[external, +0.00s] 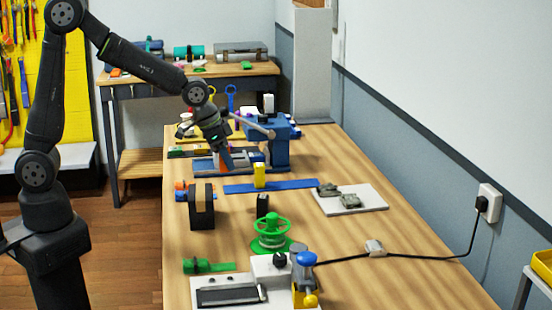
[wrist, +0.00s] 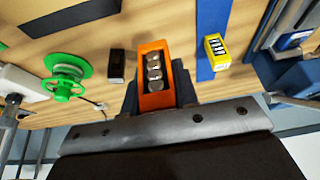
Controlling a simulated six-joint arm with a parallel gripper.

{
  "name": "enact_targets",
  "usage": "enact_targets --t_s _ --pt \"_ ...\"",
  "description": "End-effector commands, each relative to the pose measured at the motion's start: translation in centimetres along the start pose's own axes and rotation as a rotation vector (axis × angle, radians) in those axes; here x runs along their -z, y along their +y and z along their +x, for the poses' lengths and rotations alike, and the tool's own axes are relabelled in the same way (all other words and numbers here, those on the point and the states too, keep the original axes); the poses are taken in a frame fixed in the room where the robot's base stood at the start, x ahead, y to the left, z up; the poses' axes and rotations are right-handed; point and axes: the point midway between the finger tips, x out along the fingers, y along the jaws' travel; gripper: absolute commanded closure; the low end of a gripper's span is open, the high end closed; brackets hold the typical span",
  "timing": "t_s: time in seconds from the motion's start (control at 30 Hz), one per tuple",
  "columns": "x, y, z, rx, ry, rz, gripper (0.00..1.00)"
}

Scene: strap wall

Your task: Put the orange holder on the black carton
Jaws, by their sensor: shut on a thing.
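The orange holder (wrist: 153,78) is an open-topped box with several round grey cells in a row inside. My gripper (wrist: 158,92) is shut on it, with dark fingers on either side. In the external view, a little of the orange holder (external: 223,160) shows at the end of my gripper, in front of the blue vise. The black carton (external: 202,215), with a tan band, stands upright on the left side of the bench, nearer the camera than my gripper. A dark box with a pale band (wrist: 68,14) is at the top of the wrist view; I cannot tell whether it is the carton.
A yellow holder (external: 260,175) stands by a blue strip (external: 300,184). A small black block (external: 263,205) and a green reel (external: 271,236) stand right of the carton. The blue vise (external: 279,150) is behind.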

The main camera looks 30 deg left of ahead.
Motion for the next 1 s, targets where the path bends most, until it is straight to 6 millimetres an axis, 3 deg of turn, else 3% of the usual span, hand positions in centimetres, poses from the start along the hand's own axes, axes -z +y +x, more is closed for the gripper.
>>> enact_targets --t_s 0.27,0.5,0.6,0.8,1.0 --pt "-1.1 4.9 -3.1 -0.008 -0.004 0.012 0.98" --pt "-4.6 11.8 -8.3 -0.012 -0.010 0.020 0.98" --pt "-6.2 13.8 -10.2 -0.009 -0.009 0.017 0.98" --pt "-8.7 16.2 -12.9 -0.004 -0.002 0.007 0.98" --pt "-9.5 16.5 -13.4 0.001 0.000 -0.001 0.98"
